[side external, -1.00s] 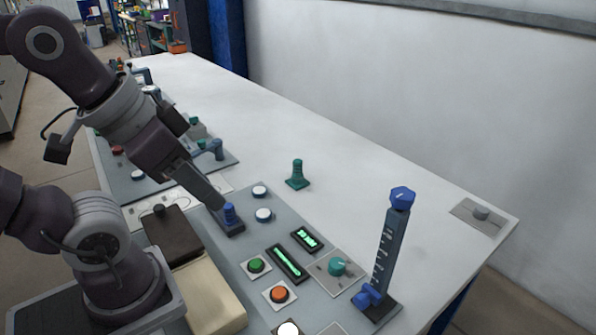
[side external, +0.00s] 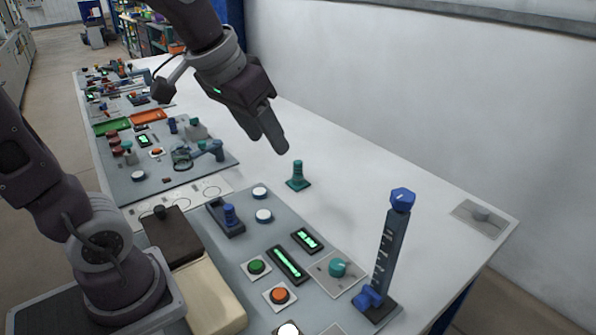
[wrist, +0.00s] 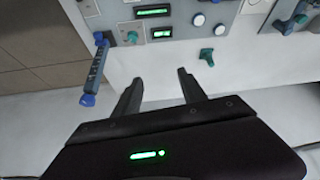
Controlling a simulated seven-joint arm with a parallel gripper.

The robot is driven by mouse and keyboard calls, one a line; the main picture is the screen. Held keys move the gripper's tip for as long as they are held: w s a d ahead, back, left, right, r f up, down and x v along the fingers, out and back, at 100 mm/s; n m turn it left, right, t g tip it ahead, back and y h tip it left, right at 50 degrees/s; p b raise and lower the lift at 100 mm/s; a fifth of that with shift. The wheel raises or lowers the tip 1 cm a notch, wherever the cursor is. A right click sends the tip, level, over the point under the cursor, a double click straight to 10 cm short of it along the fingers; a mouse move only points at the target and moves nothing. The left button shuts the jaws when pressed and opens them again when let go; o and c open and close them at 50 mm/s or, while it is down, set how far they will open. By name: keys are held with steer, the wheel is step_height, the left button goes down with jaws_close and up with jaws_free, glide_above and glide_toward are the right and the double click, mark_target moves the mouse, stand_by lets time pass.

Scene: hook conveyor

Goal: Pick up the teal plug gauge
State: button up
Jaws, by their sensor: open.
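The teal plug gauge (side external: 298,176) stands upright on the bare white table, a ribbed stem on a squarish base. In the wrist view the teal plug gauge (wrist: 207,56) lies ahead of the fingers, a little right of the gap between them. My gripper (side external: 273,147) is open and empty, above and slightly left of the gauge in the side view, not touching it. The wrist view shows my gripper's two fingers (wrist: 158,82) spread apart with nothing between them.
A blue plug in a dark holder (side external: 229,215) stands on the grey panel (side external: 205,245) left of the gauge. A tall blue-topped scale column (side external: 390,250) stands at the front right. The white table (side external: 400,180) is clear behind and right of the gauge.

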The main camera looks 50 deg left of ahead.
steer(key=w+a+f+n, duration=0.1)
steer(key=w+a+f, duration=0.1)
steer(key=w+a, duration=0.35)
steer(key=w+a+f+n, duration=0.1)
steer(key=w+a+f, duration=0.2)
steer(key=w, duration=0.5)
steer(key=n+g+y, duration=0.1)
steer(key=n, duration=0.1)
glide_above(298, 162)
steer(key=s+d, duration=0.2)
step_height(298, 162, down, 16)
steer(key=r, duration=0.1)
steer(key=x, duration=0.5)
steer(key=s+x, duration=0.1)
steer(key=x, duration=0.2)
steer(key=shift+a+f, duration=0.4)
steer(key=shift+f, duration=0.1)
jaws_close()
